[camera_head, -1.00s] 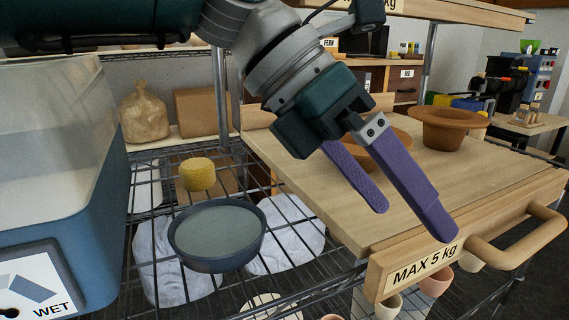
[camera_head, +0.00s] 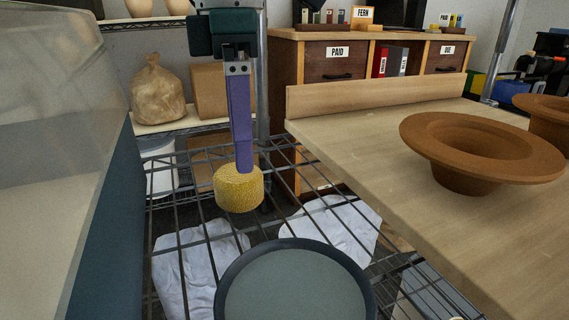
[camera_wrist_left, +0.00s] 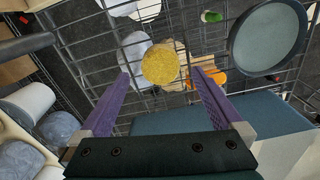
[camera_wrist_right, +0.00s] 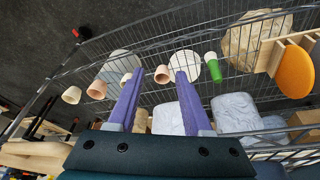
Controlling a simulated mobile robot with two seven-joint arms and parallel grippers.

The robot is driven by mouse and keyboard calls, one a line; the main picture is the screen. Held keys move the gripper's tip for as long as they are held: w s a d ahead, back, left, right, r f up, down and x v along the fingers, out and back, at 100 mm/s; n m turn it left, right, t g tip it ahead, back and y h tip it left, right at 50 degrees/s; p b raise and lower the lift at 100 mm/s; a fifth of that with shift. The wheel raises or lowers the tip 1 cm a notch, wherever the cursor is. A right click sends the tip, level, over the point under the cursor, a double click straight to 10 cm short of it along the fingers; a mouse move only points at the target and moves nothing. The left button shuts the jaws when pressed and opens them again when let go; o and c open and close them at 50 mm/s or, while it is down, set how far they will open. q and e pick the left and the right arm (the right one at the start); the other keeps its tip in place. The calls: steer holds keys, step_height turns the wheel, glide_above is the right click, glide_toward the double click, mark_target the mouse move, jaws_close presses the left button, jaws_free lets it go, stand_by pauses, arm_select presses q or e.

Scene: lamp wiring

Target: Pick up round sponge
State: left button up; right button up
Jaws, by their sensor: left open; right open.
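The round yellow sponge (camera_head: 238,190) sits on the wire shelf behind the dark round dish (camera_head: 230,300). My left gripper (camera_head: 243,168) points down just above it, its purple fingertips near the sponge's top in the head view. In the left wrist view, the sponge (camera_wrist_left: 161,62) lies ahead, centred between the open fingers (camera_wrist_left: 160,76). Whether the fingers reach down beside it I cannot tell. My right gripper (camera_wrist_right: 161,75) is open and empty in the right wrist view, with wire shelving and several small pots beyond; the head view does not show it.
A large blue-walled bin (camera_head: 108,220) stands close on the left. A wooden board (camera_head: 380,160) with brown wide-rimmed pots (camera_head: 480,145) is on the right. White cloths (camera_head: 335,222) show around the dish. A tan bag (camera_head: 157,90) stands behind.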

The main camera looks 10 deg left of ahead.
mark_target(239, 186)
arm_select(q)
step_height(239, 186, down, 5)
steer(key=shift+s+a+f, duration=0.1)
steer(key=shift+s+a, duration=0.05)
steer(key=c, duration=1.2)
arm_select(e)
steer(key=shift+w+f, duration=0.1)
arm_select(q)
steer(key=shift+r, duration=0.2)
steer(key=shift+c, duration=0.2)
